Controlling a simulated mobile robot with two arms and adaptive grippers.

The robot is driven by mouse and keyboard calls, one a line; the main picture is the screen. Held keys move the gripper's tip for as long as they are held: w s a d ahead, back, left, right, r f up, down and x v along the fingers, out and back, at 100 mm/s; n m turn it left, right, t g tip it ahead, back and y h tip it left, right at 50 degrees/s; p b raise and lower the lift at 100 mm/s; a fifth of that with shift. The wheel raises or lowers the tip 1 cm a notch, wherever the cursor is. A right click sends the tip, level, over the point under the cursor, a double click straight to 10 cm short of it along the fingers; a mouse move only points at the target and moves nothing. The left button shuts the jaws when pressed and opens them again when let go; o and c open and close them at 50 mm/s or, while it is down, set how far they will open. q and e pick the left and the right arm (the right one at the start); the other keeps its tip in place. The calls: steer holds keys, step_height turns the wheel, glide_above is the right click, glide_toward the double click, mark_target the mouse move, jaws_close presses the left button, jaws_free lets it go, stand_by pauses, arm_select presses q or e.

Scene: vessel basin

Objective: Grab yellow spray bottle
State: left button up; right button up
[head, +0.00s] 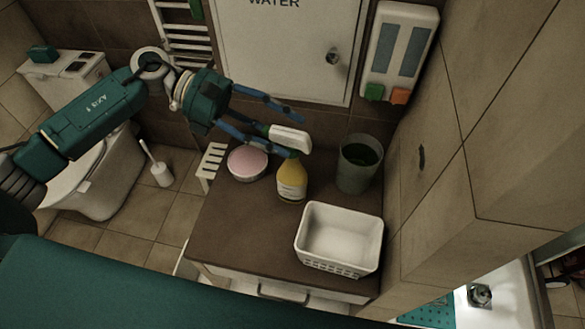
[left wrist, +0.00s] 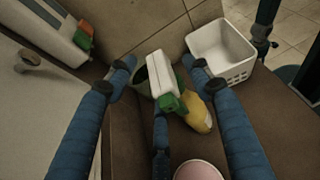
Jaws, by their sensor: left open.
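The yellow spray bottle (head: 291,181) stands upright on the brown countertop (head: 240,222). It has a white and green trigger head. My left gripper (head: 295,130) is open at the height of this head. In the left wrist view the bottle (left wrist: 199,114) shows below the gripper (left wrist: 165,64), with its white head between the spread blue fingers. The third finger lies close to the head; I cannot tell whether it touches. Blue and dark parts at the top right of the left wrist view may be my right gripper; its fingers cannot be made out.
A pink-topped round container (head: 248,162) stands left of the bottle. A dark green bin or cup (head: 358,166) stands to its right, and a white basket (head: 341,214) in front. A wall closes the right side. The countertop's front left is clear.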

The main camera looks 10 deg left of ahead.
arm_select(q)
steer(key=shift+p+x, duration=0.45)
steer(key=shift+x, duration=1)
steer(key=shift+w, duration=0.15)
jaws_close()
steer(key=shift+r, duration=0.1)
